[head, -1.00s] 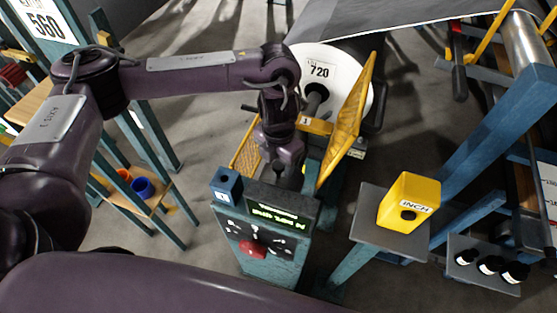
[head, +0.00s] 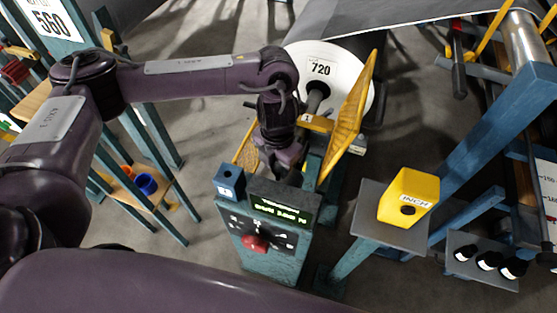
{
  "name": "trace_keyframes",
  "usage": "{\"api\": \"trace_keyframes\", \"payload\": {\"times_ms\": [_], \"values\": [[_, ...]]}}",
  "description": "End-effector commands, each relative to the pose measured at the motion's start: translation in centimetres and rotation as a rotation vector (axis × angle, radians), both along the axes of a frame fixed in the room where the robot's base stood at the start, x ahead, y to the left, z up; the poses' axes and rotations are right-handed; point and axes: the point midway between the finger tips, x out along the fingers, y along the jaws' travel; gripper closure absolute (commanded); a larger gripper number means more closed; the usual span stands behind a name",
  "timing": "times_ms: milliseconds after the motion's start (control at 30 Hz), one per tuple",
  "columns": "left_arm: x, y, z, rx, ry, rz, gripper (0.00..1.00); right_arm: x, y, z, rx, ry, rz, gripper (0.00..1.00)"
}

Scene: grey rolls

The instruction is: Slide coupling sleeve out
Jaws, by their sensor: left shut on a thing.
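My left gripper (head: 288,172) reaches down between the two yellow mesh guards, behind the control post. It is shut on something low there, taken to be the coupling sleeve. The fingertips and the sleeve are mostly hidden by my wrist and the post. A dark shaft (head: 316,97) sticks out of the white end of the roll marked 720 (head: 335,68), just beyond my wrist. A yellow block marked 1 (head: 318,122) sits below the shaft. My right gripper is not in view.
The control post (head: 270,240) with a red button (head: 254,243) stands close in front of the gripper. The open yellow mesh guard (head: 350,125) rises to its right. A yellow INCH box (head: 408,195) stands on a grey stand. A shelf with blue and orange cups (head: 145,184) is at left.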

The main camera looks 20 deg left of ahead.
Motion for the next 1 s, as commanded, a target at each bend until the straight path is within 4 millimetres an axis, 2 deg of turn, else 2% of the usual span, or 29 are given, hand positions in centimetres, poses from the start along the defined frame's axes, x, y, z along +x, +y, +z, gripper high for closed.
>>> {"api": "trace_keyframes", "payload": {"times_ms": [33,67,200,533,633,733,1000], "values": [[-0.5,0.0,-0.3,0.002,0.014,-0.006,1.00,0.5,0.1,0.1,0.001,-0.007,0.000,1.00],[-0.5,0.0,-0.3,0.003,0.015,-0.006,0.66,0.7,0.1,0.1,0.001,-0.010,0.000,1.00],[-0.4,0.0,-0.3,0.002,0.012,-0.005,0.48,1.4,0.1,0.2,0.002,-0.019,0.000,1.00],[-0.1,0.0,0.3,0.000,0.005,-0.003,0.48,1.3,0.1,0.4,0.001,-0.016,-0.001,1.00],[0.0,0.0,1.6,0.001,0.002,-0.004,0.48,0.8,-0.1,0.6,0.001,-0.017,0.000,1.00],[-0.1,0.0,3.5,0.002,0.001,-0.004,0.48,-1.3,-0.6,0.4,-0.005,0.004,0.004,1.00],[-0.2,0.0,7.1,0.002,0.007,-0.004,0.48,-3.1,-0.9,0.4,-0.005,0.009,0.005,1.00]]}}
